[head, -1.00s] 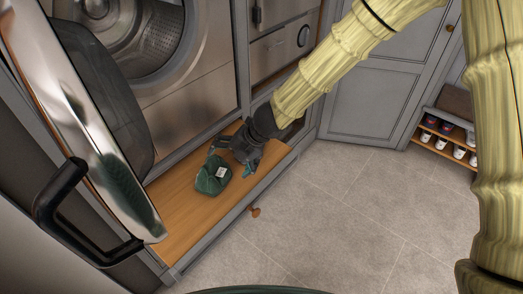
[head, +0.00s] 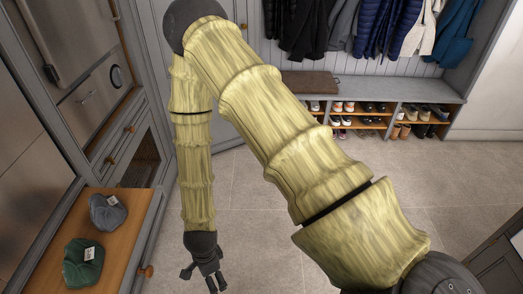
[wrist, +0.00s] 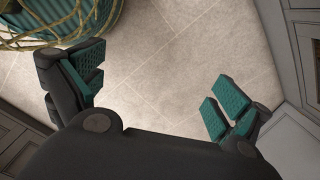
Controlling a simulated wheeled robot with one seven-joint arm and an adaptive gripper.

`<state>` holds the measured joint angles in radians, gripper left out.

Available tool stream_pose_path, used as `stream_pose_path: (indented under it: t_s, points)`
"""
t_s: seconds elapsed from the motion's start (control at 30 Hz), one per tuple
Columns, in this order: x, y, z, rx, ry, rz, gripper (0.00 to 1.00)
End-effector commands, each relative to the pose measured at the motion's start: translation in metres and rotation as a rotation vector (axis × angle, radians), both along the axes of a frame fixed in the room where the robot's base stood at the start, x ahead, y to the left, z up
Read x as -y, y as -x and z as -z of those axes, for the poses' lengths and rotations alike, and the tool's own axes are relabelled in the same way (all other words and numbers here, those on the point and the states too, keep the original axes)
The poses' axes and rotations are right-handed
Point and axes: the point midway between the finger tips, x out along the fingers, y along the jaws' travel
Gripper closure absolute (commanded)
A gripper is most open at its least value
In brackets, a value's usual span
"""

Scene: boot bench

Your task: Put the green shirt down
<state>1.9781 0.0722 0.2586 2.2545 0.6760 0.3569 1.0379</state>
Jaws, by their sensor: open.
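The green shirt (head: 84,262), a small dark green folded bundle with a white tag, lies on the wooden surface (head: 55,239) at the lower left of the head view. My gripper (head: 203,284) hangs low over the floor, to the right of that surface and apart from the shirt. In the wrist view my gripper (wrist: 157,88) has its fingers spread wide, with only floor tiles between them. The shirt is not in the wrist view.
A grey folded bundle (head: 107,213) with a tag lies behind the shirt on the same surface. A bench with shoe shelves (head: 375,112) stands at the back under hanging coats (head: 350,25). Tiled floor (head: 245,235) is open around my gripper.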

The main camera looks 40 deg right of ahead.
Motion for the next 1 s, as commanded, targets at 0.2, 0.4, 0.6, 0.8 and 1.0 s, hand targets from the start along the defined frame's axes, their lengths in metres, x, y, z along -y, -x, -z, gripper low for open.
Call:
stream_pose_path:
  t_s: [0.2, 0.4, 0.6, 0.8, 1.0]
  points:
    - [0.056, 0.065, 0.033, -0.001, 0.075, -0.609, 0.00]
    - [0.090, 0.119, 0.047, 0.001, 0.081, -1.146, 0.00]
    - [0.105, 0.155, 0.051, 0.018, 0.056, -1.501, 0.00]
    - [0.108, 0.165, 0.051, 0.029, 0.044, -1.612, 0.00]
    - [0.108, 0.165, 0.051, 0.029, 0.044, -1.613, 0.00]
